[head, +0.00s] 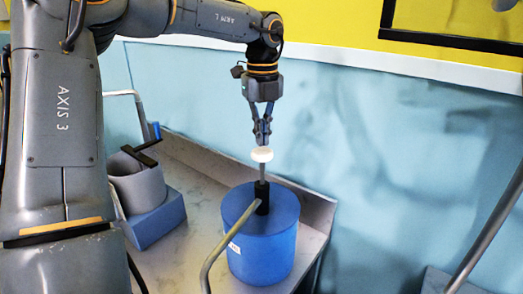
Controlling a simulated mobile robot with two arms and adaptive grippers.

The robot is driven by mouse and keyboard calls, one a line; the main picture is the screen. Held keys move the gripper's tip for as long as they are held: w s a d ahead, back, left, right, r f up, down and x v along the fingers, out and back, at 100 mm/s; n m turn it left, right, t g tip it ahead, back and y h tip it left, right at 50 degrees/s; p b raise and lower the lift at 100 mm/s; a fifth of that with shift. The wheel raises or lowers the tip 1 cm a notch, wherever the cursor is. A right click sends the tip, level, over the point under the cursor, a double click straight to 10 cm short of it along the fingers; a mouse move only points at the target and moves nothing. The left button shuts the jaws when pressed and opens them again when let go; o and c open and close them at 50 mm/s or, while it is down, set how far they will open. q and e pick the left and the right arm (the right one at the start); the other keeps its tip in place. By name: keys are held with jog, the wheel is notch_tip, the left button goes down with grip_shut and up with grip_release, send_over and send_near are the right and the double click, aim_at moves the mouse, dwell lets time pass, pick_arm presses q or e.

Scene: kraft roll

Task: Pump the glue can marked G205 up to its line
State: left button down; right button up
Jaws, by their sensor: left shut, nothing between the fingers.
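A blue glue can (262,245) stands on the grey counter, with a white label (234,248) on its side that is too small to read. A black collar and a metal rod (262,172) rise from its lid, topped by a white round pump knob (262,154). A bent metal spout (222,245) comes from the collar toward the front. My left gripper (261,140) points down just above the knob, its fingers shut with nothing between them. I cannot tell whether the fingertips touch the knob. No line shows on the can. My right gripper is out of view.
The marbled counter (200,180) has a raised back edge along the wall. A grey cylinder with a black handle (137,185) stands on a blue base (160,222) at the left. A slanted metal bar (487,235) rises at the right. Some counter is bare between base and can.

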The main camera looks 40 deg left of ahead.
aim_at(262, 163)
pick_arm(q)
jog(key=shift+f+b, duration=2.9)
jog(key=shift+f, duration=1.05)
jog(key=shift+r, duration=0.1)
jog(key=shift+r+p, duration=3.1)
jog(key=shift+r, duration=0.8)
jog(key=shift+f, duration=0.1)
jog(key=shift+f+b, duration=3.15)
jog(key=shift+f, duration=0.85)
jog(key=shift+r+p, duration=3.2)
jog(key=shift+r, duration=0.9)
